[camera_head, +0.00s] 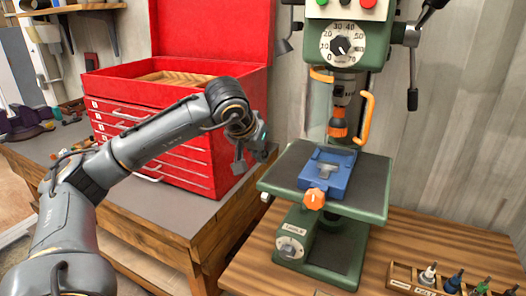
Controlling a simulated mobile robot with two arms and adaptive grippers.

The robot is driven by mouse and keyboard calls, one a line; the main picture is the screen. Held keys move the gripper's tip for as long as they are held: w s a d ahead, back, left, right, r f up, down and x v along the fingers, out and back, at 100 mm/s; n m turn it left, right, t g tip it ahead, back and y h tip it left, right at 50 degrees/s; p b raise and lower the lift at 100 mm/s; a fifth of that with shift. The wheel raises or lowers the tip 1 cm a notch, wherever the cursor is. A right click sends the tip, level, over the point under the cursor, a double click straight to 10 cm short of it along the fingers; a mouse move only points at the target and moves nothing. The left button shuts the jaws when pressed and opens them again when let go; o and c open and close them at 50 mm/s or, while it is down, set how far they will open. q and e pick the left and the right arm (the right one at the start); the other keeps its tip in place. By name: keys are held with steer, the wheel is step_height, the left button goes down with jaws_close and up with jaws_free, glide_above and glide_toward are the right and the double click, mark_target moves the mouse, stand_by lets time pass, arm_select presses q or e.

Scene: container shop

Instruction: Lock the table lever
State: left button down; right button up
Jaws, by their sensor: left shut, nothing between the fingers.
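A green drill press stands on the right, with a dark square table (355,188) carrying a blue vise (328,172) with an orange knob (314,198). Below the table, a round grey dial (291,248) sits on the green body beside a small label that seems to read "TABLE". A small pale part (266,197) shows at the table's left edge; I cannot tell if it is the table lever, or its position. My left gripper (250,163) is shut and empty, pointing down left of the table, in front of the red toolbox and apart from the press. My right gripper is not in view.
An open red toolbox (180,113) with drawers stands on the left bench (186,212), behind my left arm. An orange-edged guard (365,118) hangs around the drill chuck (339,124). A wooden rack (404,280) holds several bits at the lower right.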

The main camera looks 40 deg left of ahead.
arm_select(q)
steer(key=s+d+r+b, duration=0.1)
steer(key=s+r, duration=0.3)
steer(key=s, duration=0.4)
steer(key=shift+d+r+b, duration=0.25)
steer(key=shift+d+b, duration=0.15)
steer(key=shift+d, duration=0.05)
